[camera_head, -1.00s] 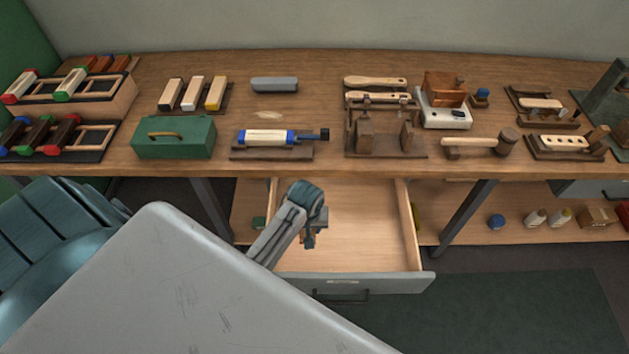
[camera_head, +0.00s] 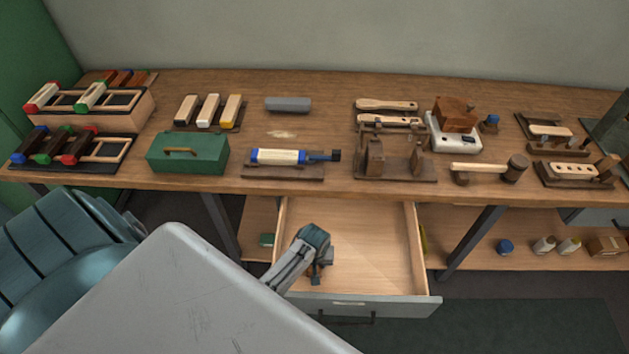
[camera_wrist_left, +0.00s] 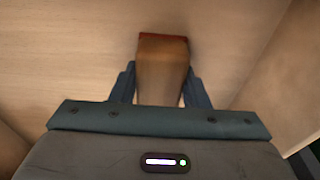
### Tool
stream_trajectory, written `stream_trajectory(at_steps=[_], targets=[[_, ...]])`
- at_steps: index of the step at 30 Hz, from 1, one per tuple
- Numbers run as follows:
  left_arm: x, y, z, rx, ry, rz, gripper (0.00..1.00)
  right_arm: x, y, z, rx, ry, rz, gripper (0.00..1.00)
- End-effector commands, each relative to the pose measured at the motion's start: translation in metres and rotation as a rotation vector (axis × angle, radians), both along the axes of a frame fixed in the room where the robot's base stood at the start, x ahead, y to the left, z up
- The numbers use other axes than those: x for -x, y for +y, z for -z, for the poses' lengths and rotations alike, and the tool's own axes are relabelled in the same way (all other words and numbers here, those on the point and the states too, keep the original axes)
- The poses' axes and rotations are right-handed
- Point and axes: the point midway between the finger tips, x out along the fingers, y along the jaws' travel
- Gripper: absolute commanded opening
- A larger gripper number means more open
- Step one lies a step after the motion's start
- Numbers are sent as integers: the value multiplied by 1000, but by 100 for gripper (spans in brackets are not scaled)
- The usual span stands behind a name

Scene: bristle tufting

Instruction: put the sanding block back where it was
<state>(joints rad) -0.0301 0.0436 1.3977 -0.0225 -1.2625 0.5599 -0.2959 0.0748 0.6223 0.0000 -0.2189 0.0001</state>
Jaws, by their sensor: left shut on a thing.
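My left gripper (camera_head: 318,280) is inside the open drawer (camera_head: 375,250) under the workbench, over its left part near the front. In the left wrist view the fingers (camera_wrist_left: 160,88) are shut on a brown block with a red edge, which I take to be the sanding block (camera_wrist_left: 161,70). The pale drawer floor lies beyond it. I cannot tell whether the block touches that floor. In the head view the block is mostly hidden by the gripper. My right gripper is not in view.
The drawer looks otherwise empty, with side walls close by. Bottles stand on the lower shelf (camera_head: 470,262).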

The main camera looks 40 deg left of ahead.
Motion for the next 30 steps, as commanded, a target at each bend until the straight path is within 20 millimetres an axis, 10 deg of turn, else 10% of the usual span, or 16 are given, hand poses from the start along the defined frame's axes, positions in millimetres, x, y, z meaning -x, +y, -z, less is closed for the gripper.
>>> stream_trajectory(at_steps=[2, 3, 6, 19, 30], targets=[[0, 0, 2, 1, 1, 0, 20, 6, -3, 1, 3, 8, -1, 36], [0, 0, 3, 1, 1, 0, 43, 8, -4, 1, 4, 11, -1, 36], [0, 0, 2, 0, 0, 0, 63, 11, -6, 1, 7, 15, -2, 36], [0, 0, -7, 0, -1, 0, 63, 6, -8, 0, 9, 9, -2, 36], [7, -5, -76, 0, -4, 0, 63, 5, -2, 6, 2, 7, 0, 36]])
